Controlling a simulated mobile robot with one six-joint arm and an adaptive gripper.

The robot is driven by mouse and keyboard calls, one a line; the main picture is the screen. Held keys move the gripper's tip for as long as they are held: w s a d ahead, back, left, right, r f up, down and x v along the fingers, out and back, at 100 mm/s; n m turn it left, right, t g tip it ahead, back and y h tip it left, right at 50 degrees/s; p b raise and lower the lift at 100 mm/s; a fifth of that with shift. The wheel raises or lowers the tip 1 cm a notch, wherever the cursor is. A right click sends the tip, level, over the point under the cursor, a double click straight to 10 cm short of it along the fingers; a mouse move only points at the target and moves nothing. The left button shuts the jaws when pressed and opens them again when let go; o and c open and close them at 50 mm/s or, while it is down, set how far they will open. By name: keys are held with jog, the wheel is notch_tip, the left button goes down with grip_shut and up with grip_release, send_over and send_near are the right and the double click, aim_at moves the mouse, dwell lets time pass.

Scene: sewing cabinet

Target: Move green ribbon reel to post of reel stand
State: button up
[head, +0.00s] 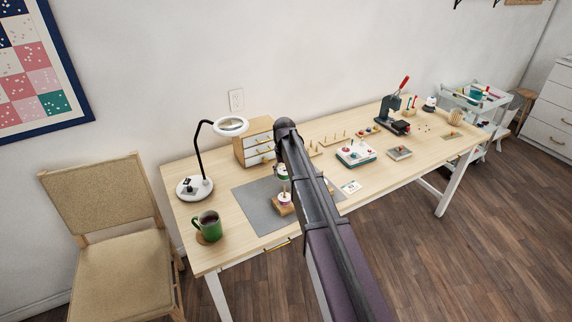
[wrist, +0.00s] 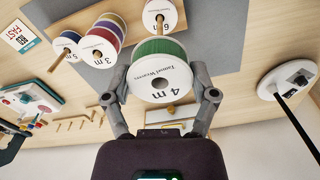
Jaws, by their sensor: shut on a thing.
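In the wrist view the green ribbon reel (wrist: 160,45) has white faces, a green edge and a "4 m" label. My gripper (wrist: 160,75) is shut on it, one finger at each side. The reel appears held above the grey mat, though its height is hard to judge. A reel marked "6 m" (wrist: 171,8) with a wooden post shows just beyond it. Reels with red and purple edges (wrist: 101,42) are at upper left, one marked "3 m". In the head view my arm hides the gripper; a wooden base (head: 287,209) with a reel (head: 284,198) shows beside it.
The grey mat (head: 255,208) lies around the reels. A lamp (head: 190,188), a green mug (head: 207,224) and a small drawer cabinet (head: 256,143) are to the left. A pegged wooden rack (head: 335,140) and a white-and-green box (head: 356,153) lie to the right.

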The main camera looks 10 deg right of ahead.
jog(key=shift+r+p, duration=1)
jog(key=shift+r, duration=0.35)
jog(key=shift+f, duration=0.25)
jog(key=shift+f+b, duration=2.25)
jog(key=shift+b, duration=0.25)
jog(key=shift+f+b, duration=2.3)
jog(key=o, duration=0.9)
jog(key=shift+c, duration=0.2)
